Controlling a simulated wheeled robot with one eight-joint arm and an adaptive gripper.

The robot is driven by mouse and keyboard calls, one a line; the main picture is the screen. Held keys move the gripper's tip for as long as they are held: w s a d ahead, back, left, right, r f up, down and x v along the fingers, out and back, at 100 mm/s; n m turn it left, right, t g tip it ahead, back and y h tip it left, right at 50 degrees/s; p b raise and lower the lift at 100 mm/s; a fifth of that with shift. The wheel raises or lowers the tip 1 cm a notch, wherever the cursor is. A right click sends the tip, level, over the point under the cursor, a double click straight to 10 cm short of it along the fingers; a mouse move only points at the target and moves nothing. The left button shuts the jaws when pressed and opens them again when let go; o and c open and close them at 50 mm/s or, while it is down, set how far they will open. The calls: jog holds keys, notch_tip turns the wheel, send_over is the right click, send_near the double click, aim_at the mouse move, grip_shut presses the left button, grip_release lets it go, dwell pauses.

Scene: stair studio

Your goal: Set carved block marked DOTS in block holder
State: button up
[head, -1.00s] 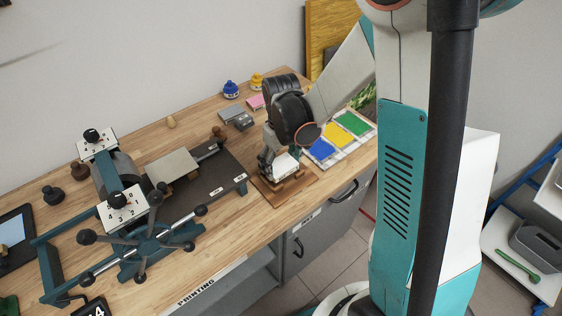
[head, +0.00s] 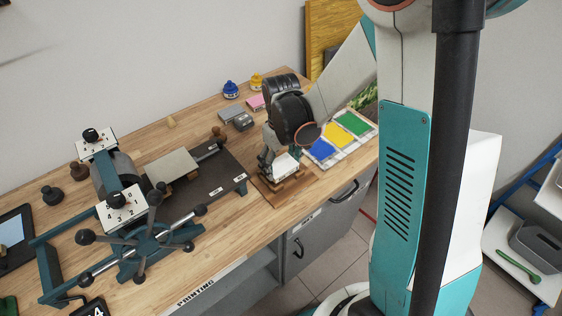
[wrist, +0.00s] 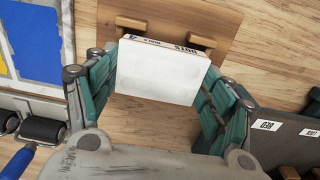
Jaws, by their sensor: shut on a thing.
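My gripper (wrist: 160,88) is shut on the white carved block (wrist: 158,75), its teal fingers on the block's left and right sides in the wrist view. The block's far edge carries dark lettering that appears to read DOTS, upside down. The wooden block holder (wrist: 208,15) has two pegs just beyond that edge. I cannot tell whether the block touches the pegs or the base. In the head view my gripper (head: 272,160) is low over the holder (head: 287,191) near the bench's front edge, with the white block (head: 285,165) in it, partly hidden.
A printing press (head: 125,205) with spoked handles stands left of the holder. A paint tray (head: 340,138) with blue, yellow and green patches lies to the right. A black roller (wrist: 43,130) lies at lower left in the wrist view. Small ink pots stand at the back.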

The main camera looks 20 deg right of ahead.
jog(key=shift+f+b, duration=1.05)
jog(key=shift+f, duration=0.15)
dwell(0.4)
jog(key=o, duration=1.2)
jog(key=shift+c, duration=0.2)
jog(key=shift+r+p, duration=2.75)
jog(key=shift+r, duration=1.3)
